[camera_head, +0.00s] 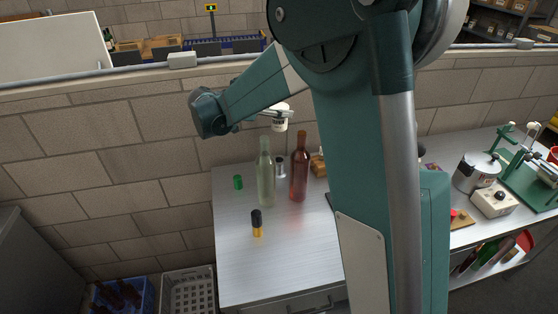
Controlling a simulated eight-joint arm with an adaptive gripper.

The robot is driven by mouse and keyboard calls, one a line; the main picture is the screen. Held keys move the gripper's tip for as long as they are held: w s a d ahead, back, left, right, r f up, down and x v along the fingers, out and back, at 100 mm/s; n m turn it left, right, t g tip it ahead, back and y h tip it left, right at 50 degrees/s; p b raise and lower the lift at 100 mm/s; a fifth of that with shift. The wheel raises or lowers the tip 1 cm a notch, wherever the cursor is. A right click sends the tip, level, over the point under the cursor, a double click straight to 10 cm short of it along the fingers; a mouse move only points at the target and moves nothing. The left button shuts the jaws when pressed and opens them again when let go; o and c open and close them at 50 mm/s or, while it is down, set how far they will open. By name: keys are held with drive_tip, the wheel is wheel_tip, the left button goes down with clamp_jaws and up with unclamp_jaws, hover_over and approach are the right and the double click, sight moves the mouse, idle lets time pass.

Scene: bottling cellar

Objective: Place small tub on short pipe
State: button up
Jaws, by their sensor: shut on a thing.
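My gripper (286,113) is above the steel table, over the back of the bottles. It is shut on a small white tub (279,125) with a dark label, held upright in the air and well clear of the table top. A short grey metal cylinder (280,168), which looks like the short pipe, stands upright on the table below the tub, between the two bottles. Its lower part is partly hidden. The tub and the cylinder are apart.
A clear green bottle (265,180) and a red bottle (299,175) stand close on either side of the cylinder. A green cap-like piece (238,182) and a black-and-yellow item (257,224) stand at the left. The table's front left (240,270) is clear.

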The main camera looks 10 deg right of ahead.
sight(279, 122)
drive_tip(key=shift+a+f, duration=0.1)
drive_tip(key=shift+f, duration=2.55)
drive_tip(key=shift+f, duration=0.15)
wheel_tip(279, 122, down, 6)
drive_tip(key=b, duration=0.1)
drive_tip(key=shift+f+b, duration=0.3)
drive_tip(key=shift+f, duration=1.55)
drive_tip(key=shift+f, duration=0.2)
drive_tip(key=o, duration=0.9)
drive_tip(key=shift+c, duration=0.2)
drive_tip(key=shift+o, duration=1)
